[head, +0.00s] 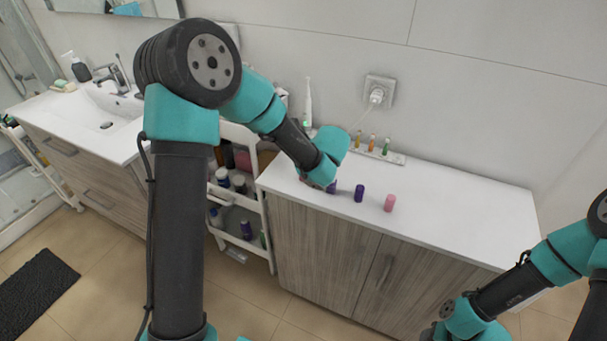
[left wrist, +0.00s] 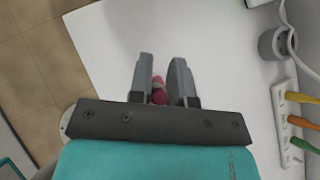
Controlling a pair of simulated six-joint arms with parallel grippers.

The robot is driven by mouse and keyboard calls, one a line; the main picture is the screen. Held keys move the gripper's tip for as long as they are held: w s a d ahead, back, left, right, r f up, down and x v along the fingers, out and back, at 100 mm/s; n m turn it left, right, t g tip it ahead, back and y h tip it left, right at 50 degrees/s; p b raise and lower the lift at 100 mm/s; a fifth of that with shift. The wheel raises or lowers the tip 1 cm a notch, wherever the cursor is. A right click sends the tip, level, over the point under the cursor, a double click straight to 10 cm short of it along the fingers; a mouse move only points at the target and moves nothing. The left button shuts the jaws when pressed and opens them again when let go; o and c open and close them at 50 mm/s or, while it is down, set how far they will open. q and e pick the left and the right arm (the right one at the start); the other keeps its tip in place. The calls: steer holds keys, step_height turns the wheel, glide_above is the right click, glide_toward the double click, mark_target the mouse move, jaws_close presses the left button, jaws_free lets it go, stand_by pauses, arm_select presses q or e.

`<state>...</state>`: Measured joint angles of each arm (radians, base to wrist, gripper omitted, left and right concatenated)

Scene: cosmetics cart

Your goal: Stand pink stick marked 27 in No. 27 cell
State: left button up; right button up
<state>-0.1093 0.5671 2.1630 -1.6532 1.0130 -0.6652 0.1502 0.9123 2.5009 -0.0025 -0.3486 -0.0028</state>
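My left gripper reaches down over the white counter. In the left wrist view its fingers (left wrist: 161,75) are close together, with a dark pink stick (left wrist: 159,96) filling the gap between them. In the head view the left arm hides most of this gripper. A lighter pink stick (head: 389,203) stands on the counter, right of a purple stick (head: 359,193). Another purple piece (head: 332,188) shows beside the left gripper. No number is readable on any stick, and I cannot make out a No. 27 cell. My right gripper is at the bottom edge, its fingers not clear.
A white rack (head: 395,157) holding orange and green tubes lies at the back of the counter. A white toothbrush (head: 308,104) stands near the wall socket (head: 377,92). A white shelf cart (head: 252,237) stands left of the cabinet. The counter's right part (head: 480,210) is clear.

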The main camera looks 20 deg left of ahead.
arm_select(q)
jaws_close()
steer(key=shift+r, duration=0.1)
steer(key=shift+r, duration=0.5)
steer(key=r, duration=0.2)
steer(key=shift+s+d+r, duration=0.15)
steer(key=shift+s+r, duration=0.05)
steer(key=shift+r, duration=0.1)
steer(key=s+d, duration=0.3)
steer(key=s, duration=0.4)
steer(key=s+d+r, duration=0.1)
steer(key=s+d, duration=0.2)
steer(key=s, duration=0.4)
steer(key=shift+d, duration=0.2)
steer(key=shift+r, duration=0.15)
